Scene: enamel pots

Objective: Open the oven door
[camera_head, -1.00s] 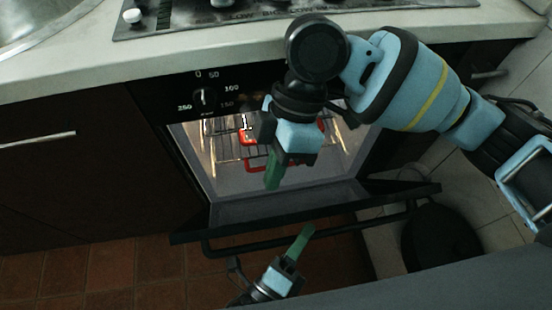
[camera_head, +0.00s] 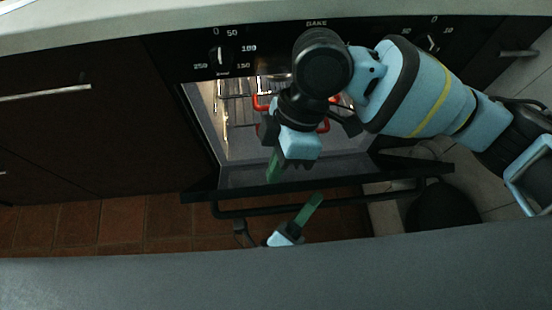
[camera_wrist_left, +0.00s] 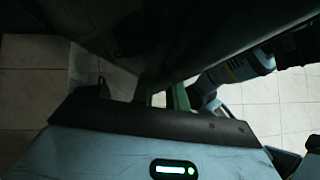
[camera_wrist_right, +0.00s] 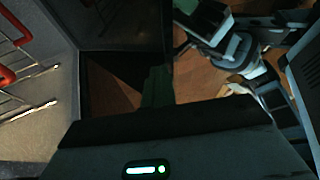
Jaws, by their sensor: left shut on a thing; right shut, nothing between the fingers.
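The oven door (camera_head: 290,177) is swung partly down, and the lit oven cavity (camera_head: 235,125) shows behind it. A dark bar handle (camera_head: 365,197) runs along the door's outer side. My left gripper (camera_head: 309,204) reaches up from below, shut on the handle; its green fingers also show in the left wrist view (camera_wrist_left: 163,97), beside the dark door. My right gripper (camera_head: 274,166) is shut and empty, above the door's inner face in front of the cavity. Its green fingers show in the right wrist view (camera_wrist_right: 157,88). The exact grip on the handle is partly hidden.
Wire racks and a red-handled thing (camera_head: 262,101) are inside the oven. The control knob (camera_head: 220,56) is on the panel above. Dark cabinets (camera_head: 90,130) stand at left under the counter (camera_head: 130,20). A dark round object (camera_head: 443,205) is on the floor at right.

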